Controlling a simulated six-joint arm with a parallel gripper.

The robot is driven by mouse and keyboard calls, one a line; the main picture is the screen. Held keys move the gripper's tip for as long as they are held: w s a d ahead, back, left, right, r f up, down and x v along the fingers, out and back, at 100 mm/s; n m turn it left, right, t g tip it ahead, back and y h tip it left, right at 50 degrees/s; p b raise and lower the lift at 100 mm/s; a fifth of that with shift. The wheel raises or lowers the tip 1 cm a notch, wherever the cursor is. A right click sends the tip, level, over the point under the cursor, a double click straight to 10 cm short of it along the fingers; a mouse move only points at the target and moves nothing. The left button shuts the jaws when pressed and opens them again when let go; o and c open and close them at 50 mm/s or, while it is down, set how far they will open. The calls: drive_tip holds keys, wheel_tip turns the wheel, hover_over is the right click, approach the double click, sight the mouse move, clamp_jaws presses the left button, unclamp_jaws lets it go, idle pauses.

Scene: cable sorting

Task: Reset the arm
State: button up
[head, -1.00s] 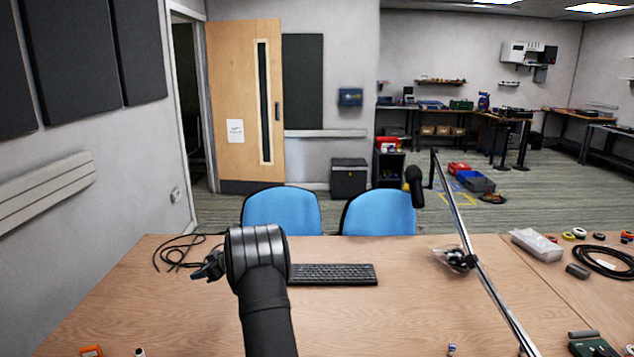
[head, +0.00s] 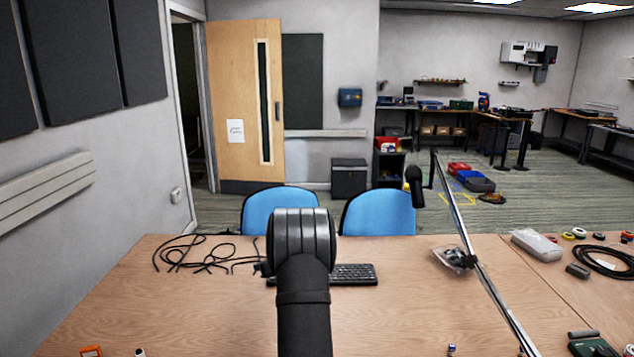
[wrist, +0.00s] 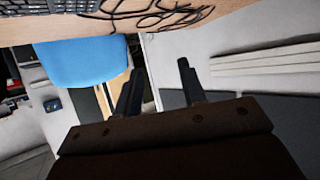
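My arm rises from the front of the table in the head view, and its dark joint hides nearly all of my gripper. In the wrist view my gripper (wrist: 159,66) has its two dark fingers spread apart with nothing between them. Black cables (head: 180,254) lie in loose loops on the left back of the wooden table (head: 170,310), left of my arm. The cables (wrist: 165,14) also show at the top of the wrist view, beyond the fingertips and apart from them.
A black keyboard (head: 356,273) lies behind my arm, partly hidden by it. Two blue chairs (head: 380,212) stand at the far table edge. A slanted metal lamp arm (head: 480,265) crosses the right side, near a clear bag (head: 453,258). The table's left front is mostly clear.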

drive_tip(key=s+d+f+m+t+h, duration=0.1)
drive_tip(key=d+m+t+h, duration=0.1)
drive_tip(key=d, duration=1.1)
drive_tip(key=shift+s+d+f+m+h, duration=0.25)
drive_tip(key=shift+s+f+m+h, duration=0.1)
drive_tip(key=shift+m+h, duration=0.45)
